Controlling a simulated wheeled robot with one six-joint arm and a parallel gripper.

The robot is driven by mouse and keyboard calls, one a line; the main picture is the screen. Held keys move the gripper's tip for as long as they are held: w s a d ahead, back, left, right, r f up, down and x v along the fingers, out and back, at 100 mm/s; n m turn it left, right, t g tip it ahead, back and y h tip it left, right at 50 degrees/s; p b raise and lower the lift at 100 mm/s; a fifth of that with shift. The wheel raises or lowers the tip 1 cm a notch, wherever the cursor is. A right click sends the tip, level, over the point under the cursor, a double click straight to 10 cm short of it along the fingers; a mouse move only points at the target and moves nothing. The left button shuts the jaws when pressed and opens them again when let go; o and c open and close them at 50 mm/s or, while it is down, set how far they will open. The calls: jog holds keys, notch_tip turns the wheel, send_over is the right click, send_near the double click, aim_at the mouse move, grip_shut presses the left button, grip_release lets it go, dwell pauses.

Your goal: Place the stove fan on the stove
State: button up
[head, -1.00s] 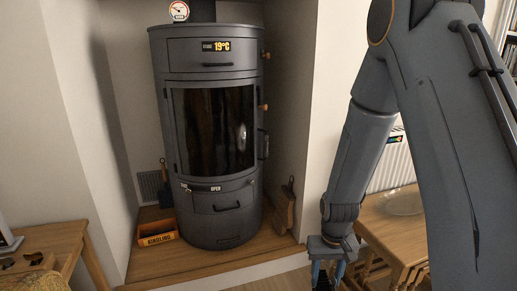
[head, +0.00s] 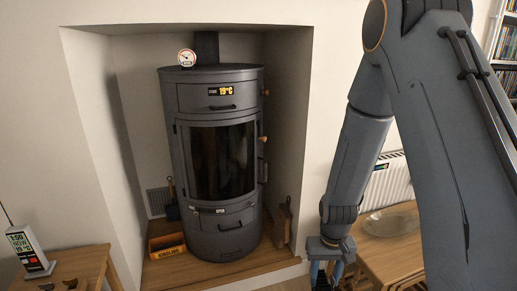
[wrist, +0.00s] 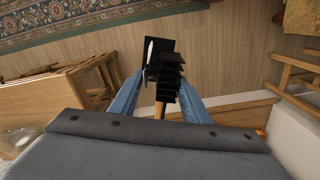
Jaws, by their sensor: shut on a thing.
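The stove (head: 184,150) is a tall dark grey rounded cabinet in a white alcove, left of centre in the head view. In the head view the fan is mostly hidden at the bottom edge.
A kindling box (head: 167,247) and small shovel stand left of the stove, wood boards (head: 284,222) right of it. A wooden table with a glass dish (head: 390,222) is beside my arm. A side table with a clock (head: 28,250) is at the left.

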jog(key=r+p, duration=0.1)
jog(key=s+r+p, duration=0.1)
jog(key=r+p, duration=0.2)
jog(key=r, duration=0.1)
jog(key=shift+s, duration=0.25)
dwell(0.8)
